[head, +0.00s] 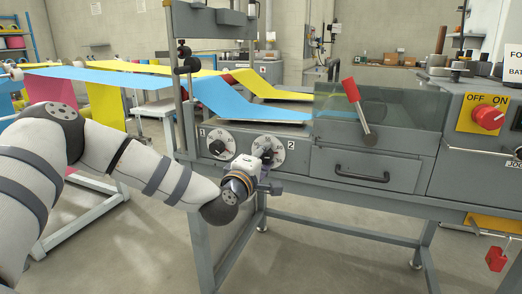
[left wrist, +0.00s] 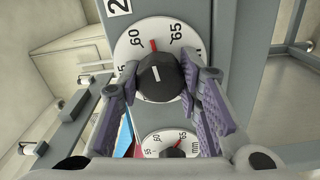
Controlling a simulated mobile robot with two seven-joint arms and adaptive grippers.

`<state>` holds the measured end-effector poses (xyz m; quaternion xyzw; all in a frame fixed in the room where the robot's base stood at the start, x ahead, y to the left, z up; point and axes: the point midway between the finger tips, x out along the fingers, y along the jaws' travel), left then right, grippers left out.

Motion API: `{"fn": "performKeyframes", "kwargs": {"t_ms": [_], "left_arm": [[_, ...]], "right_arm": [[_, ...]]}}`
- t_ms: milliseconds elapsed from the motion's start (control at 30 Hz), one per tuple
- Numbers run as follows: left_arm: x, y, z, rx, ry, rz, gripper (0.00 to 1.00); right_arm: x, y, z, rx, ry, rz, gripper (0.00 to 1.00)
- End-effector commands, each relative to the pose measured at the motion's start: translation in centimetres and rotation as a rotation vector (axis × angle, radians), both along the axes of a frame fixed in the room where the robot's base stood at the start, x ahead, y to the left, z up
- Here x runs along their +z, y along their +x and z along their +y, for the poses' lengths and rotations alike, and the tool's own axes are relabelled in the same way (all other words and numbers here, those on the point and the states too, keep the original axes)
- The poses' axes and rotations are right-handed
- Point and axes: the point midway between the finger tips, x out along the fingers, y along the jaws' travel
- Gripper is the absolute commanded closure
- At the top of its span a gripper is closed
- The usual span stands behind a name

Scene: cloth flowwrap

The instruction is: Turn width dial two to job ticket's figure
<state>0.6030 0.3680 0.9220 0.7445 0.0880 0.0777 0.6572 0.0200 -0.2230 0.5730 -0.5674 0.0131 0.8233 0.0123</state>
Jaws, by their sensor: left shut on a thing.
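Width dial two (head: 277,147), a white dial with a black knob, is on the grey machine front beside the label 2. My left gripper (head: 264,165) is at it and covers part of its face. In the left wrist view, the left gripper (left wrist: 162,85) has its fingers on both sides of the black knob (left wrist: 160,78), shut on it. Dial two's face (left wrist: 130,46) shows 60 and 65, with a red mark between them. A white card (head: 515,64) at the right edge reads only "FO" and "BAT"; I see no figure on it. My right gripper is not in view.
Width dial one (head: 217,141) is just left of dial two; it also shows low in the left wrist view (left wrist: 155,146). A drawer with a handle (head: 360,175), a red-handled lever (head: 352,92) and an OFF/ON switch (head: 487,116) are to the right. Blue and yellow webs run above.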

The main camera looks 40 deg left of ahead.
Motion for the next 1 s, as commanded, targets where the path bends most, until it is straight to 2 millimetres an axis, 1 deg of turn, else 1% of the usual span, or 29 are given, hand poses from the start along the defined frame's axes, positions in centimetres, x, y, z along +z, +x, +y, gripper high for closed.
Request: {"fn": "performKeyframes", "kwargs": {"t_ms": [33, 500, 700, 1000], "left_arm": [[0.8, 0.0, -0.1, -0.001, 0.045, 0.003, 0.96], [0.7, 0.0, -0.1, 0.002, 0.441, 0.096, 0.96], [0.6, 0.0, 0.0, 0.002, 0.554, 0.125, 0.96], [0.4, 0.0, 0.0, 0.002, 0.642, 0.149, 0.96]], "right_arm": [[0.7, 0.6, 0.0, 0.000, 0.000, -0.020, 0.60], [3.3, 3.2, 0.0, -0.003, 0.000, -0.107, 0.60], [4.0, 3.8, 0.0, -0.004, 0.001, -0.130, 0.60], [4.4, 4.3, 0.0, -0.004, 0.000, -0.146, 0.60]]}}
